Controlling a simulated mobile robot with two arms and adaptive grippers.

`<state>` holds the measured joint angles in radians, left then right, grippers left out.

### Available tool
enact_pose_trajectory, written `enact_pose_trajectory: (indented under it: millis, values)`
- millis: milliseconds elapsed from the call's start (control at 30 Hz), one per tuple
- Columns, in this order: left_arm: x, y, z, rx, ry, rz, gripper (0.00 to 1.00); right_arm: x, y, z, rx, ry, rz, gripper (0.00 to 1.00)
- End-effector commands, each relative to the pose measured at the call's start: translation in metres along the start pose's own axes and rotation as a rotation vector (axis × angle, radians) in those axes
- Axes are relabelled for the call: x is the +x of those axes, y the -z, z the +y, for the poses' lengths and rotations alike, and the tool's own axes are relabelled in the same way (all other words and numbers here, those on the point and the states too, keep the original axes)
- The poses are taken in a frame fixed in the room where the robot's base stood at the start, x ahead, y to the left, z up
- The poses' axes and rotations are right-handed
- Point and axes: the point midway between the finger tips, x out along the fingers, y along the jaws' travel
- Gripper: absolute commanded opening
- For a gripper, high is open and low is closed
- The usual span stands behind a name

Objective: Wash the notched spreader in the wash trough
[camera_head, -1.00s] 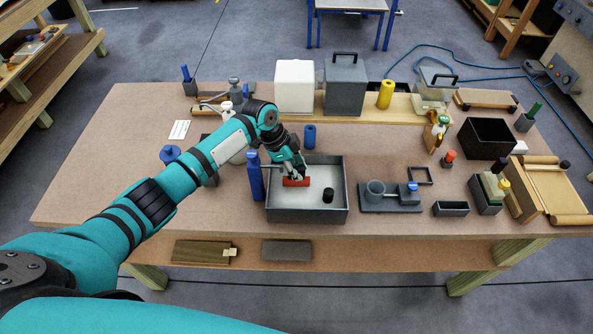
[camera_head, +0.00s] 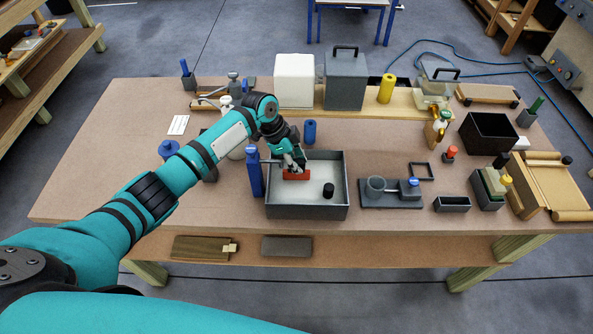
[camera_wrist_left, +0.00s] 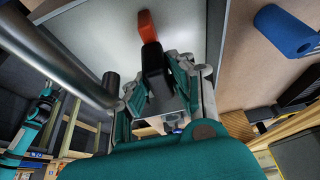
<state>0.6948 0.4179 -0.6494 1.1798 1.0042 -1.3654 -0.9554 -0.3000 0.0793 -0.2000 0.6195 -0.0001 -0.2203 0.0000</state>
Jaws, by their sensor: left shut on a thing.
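The wash trough (camera_head: 306,213) is a dark grey open box with a pale inside, at the front middle of the table. My left gripper (camera_head: 293,162) is over the trough's back left part, shut on the notched spreader (camera_head: 297,175). In the left wrist view the spreader shows an orange-red end (camera_wrist_left: 146,24) and a black part (camera_wrist_left: 153,62) between the fingers of my left gripper (camera_wrist_left: 160,82). The spreader is in or just above the trough; I cannot tell if it touches the bottom. Its notches are not discernible. My right gripper is out of view.
A blue post (camera_head: 255,174) with a grey pipe stands at the trough's left wall. A black cylinder (camera_head: 328,190) is inside the trough. A blue roll (camera_head: 310,131) stands behind it. A grey cup stand (camera_head: 391,196) is to the right. The front left tabletop is clear.

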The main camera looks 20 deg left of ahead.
Motion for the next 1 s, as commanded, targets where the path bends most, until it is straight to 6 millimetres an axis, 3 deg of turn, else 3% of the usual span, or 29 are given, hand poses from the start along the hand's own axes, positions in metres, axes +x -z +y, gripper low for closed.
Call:
enact_pose_trajectory:
  millis: [300, 1000]
  values:
    - [-0.027, 0.011, -0.001, 0.001, 0.001, 0.001, 0.00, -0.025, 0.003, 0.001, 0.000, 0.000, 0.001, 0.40]
    - [-0.070, 0.029, -0.001, 0.000, 0.001, 0.001, 0.00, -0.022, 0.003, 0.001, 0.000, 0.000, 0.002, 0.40]
